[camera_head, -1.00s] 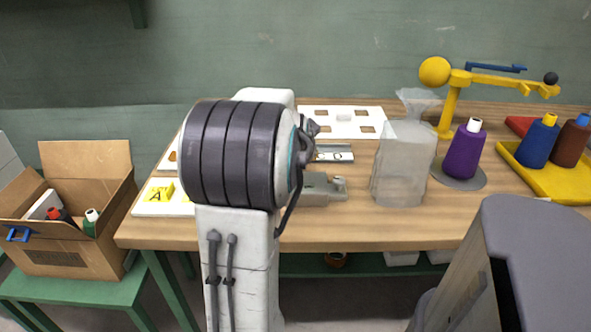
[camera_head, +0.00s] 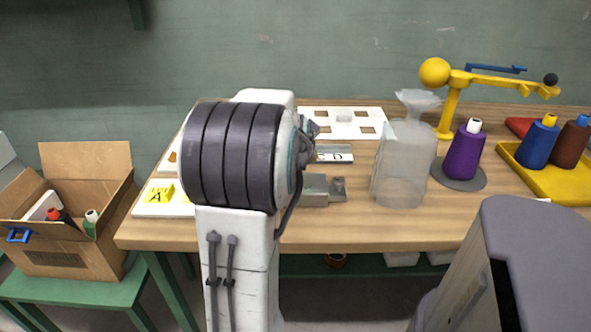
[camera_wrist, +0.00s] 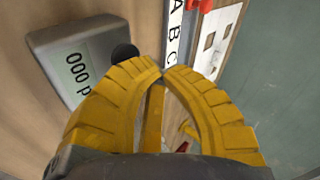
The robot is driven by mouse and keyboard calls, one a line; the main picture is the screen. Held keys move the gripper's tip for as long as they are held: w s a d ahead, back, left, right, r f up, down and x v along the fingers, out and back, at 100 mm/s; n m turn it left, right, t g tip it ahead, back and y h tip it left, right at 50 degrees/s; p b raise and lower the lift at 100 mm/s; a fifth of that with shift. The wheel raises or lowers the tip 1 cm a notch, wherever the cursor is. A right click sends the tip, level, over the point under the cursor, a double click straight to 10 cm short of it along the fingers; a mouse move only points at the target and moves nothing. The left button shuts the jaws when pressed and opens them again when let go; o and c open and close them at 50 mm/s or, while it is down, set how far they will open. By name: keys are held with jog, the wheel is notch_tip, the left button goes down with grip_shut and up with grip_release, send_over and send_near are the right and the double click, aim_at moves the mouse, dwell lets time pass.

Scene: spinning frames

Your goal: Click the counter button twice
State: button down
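In the head view the counter (camera_head: 318,190) lies near the table's front, partly hidden by my arm. My gripper (camera_wrist: 163,71) has yellow ribbed fingers whose tips come together, with nothing held. In the wrist view the tips appear just right of and below the button, apart from it; the height gap is unclear. In the head view my arm hides the gripper.
A lettered strip (camera_wrist: 175,30) lies beside the counter. A white board with square holes (camera_head: 345,131) is behind. A translucent container (camera_head: 405,165) and a purple spool (camera_head: 464,152) stand to the right. A yellow A block (camera_head: 158,193) is at left. Bare wood (camera_head: 420,228) lies in front.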

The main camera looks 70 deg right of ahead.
jog(key=shift+f+b, duration=1.1)
jog(key=shift+b, duration=0.1)
dwell(1.0)
dwell(0.5)
jog(key=shift+r+p, duration=0.8)
jog(key=shift+r, duration=0.3)
jog(key=shift+r+p, duration=1.85)
jog(key=shift+r, duration=0.7)
jog(key=c, duration=1.9)
grip_release()
grip_shut()
